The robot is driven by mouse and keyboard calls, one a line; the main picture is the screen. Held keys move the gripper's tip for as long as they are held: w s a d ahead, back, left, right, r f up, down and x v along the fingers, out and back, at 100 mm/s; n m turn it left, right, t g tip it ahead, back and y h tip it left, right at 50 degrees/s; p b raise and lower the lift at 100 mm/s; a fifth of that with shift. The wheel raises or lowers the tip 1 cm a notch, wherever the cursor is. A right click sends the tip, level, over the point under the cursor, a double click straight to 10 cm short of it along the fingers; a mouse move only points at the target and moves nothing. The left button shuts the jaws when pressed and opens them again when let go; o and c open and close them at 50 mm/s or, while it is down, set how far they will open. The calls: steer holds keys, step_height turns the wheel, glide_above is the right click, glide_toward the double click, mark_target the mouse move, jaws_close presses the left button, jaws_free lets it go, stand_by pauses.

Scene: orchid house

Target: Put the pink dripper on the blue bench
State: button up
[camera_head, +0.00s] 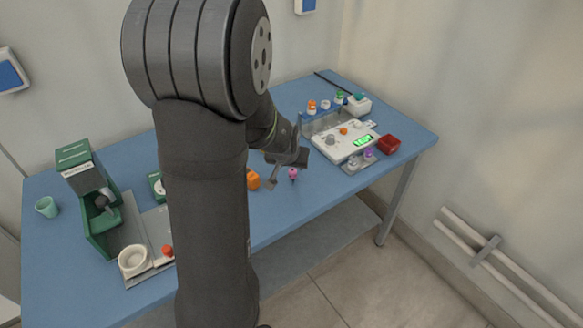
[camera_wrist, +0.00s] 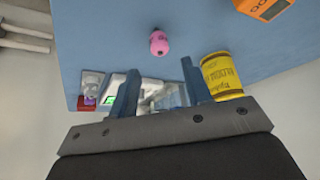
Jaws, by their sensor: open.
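The pink dripper (camera_head: 292,174) is on the blue bench (camera_head: 310,192), near its front edge. In the wrist view the pink dripper (camera_wrist: 158,43) shows against the blue bench (camera_wrist: 110,30), beyond the fingertips and apart from them. My gripper (camera_head: 286,170) is open and empty, close to the dripper in the head view. In the wrist view the two fingers of my gripper (camera_wrist: 160,78) stand apart with nothing held between them. Whether the dripper stands level is too small to tell.
An orange device (camera_head: 252,180) is left of the dripper, also in the wrist view (camera_wrist: 262,8). A yellow labelled container (camera_wrist: 220,75) shows beside the right finger. A white scale (camera_head: 343,141), small rack and red box (camera_head: 389,144) are to the right. A green machine (camera_head: 90,200) stands left.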

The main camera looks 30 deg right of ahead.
mark_target(292, 172)
steer(key=shift+v, duration=3)
steer(key=x, duration=1.2)
steer(key=shift+f, duration=0.1)
steer(key=shift+r, duration=0.95)
